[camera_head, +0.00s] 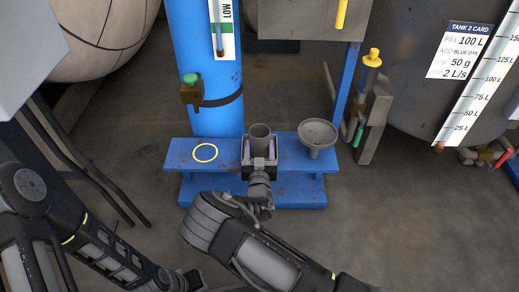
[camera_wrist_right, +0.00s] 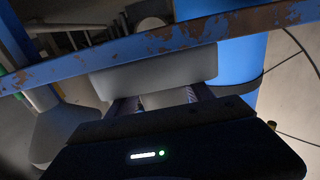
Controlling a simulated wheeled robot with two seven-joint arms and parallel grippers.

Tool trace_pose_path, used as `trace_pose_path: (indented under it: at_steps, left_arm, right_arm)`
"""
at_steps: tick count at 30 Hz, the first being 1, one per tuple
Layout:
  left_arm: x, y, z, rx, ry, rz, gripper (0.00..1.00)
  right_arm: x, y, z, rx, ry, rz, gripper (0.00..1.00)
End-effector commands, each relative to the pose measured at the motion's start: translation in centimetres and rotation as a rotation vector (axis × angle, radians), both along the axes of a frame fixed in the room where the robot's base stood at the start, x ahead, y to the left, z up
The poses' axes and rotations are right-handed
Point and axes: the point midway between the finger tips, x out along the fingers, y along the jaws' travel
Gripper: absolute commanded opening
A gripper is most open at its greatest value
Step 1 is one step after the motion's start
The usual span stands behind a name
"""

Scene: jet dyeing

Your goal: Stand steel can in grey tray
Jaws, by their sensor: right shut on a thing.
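The steel can (camera_head: 260,131) is a grey open cylinder, upright at the middle of the blue bench. My right gripper (camera_head: 259,150) is shut on it, with a finger on each side. In the right wrist view my gripper (camera_wrist_right: 163,103) has a grey surface between its fingers. A wide grey block (camera_wrist_right: 155,74) lies just beyond them; I cannot tell whether it is the grey tray. The tray is not clearly visible in the head view. The can's base is hidden by my gripper. My left gripper (camera_head: 188,281) is low in the head view, away from the bench; its fingers are unclear.
A blue column (camera_head: 207,110) stands behind. A yellow-topped fitting (camera_head: 372,60) and a large tank (camera_head: 415,110) are at right.

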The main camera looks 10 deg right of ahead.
Motion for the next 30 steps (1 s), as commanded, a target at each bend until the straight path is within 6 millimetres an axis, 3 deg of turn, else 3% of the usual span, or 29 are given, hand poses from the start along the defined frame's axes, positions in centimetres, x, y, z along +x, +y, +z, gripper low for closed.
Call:
trace_pose_path:
  at_steps: [10,11,18,30]
  left_arm:
    - [0.08,0.0,-0.37,-0.001,-0.001,0.0,0.0]
    - [0.08,0.01,-0.33,-0.001,-0.001,0.0,0.0]
    - [0.08,-0.01,-0.2,-0.001,-0.001,0.0,0.0]
    - [0.01,-0.03,0.39,0.0,0.0,0.0,0.0]
  right_arm:
    - [0.03,-0.02,-0.33,0.0,-0.002,-0.001,0.14]
    - [0.01,-0.01,-0.34,0.0,-0.001,-0.001,0.61]
    - [0.0,0.0,-0.21,0.0,-0.001,0.0,0.8]
    - [0.01,0.04,0.45,0.0,-0.001,0.001,0.82]
